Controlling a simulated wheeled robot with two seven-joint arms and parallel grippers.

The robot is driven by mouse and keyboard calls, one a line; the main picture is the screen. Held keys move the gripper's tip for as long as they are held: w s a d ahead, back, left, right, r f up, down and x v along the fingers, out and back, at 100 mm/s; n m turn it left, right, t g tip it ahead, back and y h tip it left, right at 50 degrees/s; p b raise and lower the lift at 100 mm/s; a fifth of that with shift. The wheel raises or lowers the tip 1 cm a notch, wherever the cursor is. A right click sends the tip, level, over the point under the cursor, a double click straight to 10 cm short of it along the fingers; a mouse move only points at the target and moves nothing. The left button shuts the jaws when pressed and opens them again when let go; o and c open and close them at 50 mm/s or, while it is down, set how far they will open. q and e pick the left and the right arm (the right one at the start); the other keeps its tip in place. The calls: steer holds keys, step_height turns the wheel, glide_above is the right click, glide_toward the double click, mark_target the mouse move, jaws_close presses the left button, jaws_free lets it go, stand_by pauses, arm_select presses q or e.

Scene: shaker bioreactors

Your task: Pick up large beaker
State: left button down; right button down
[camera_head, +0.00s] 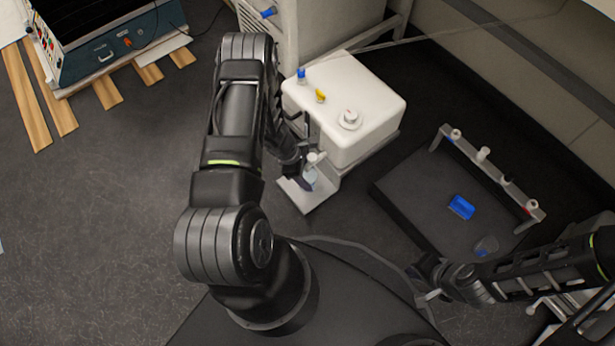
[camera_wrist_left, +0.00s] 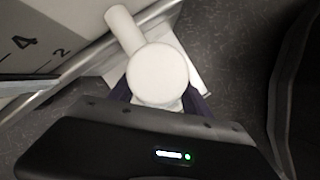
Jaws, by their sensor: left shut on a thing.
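A greyish, clear vessel (camera_head: 309,178), which looks like a beaker, is at the small platform on the front of a white box. A white round part (camera_head: 314,158) is at its top. My left gripper (camera_head: 301,168) is shut on this vessel from its left side. In the left wrist view, a white disc (camera_wrist_left: 158,76) with a white tube beside it lies between the dark fingers and hides the vessel's body. I cannot tell whether the vessel touches the platform. Another small clear vessel (camera_head: 487,245) stands on a dark tray. My right gripper (camera_head: 428,290) is near that tray's front; its jaws are unclear.
The white box (camera_head: 350,100) has blue and yellow taps and a round knob; its platform (camera_head: 300,198) juts forward. The dark tray (camera_head: 410,190) carries a blue item (camera_head: 461,207) and a raised rail with white fittings. A blue machine (camera_head: 115,45) stands at upper left.

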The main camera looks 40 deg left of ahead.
arm_select(q)
steer(key=shift+r, duration=0.5)
steer(key=shift+r+p, duration=0.45)
steer(key=shift+p, duration=0.1)
steer(key=s+a, duration=0.4)
steer(key=a, duration=0.4)
steer(key=s+a+p, duration=0.1)
steer(key=s+a, duration=0.3)
steer(key=a, duration=0.4)
steer(key=shift+s+f+p, duration=0.2)
steer(key=shift+s+p, duration=0.05)
steer(key=shift+p, duration=0.05)
steer(key=shift+d, duration=0.1)
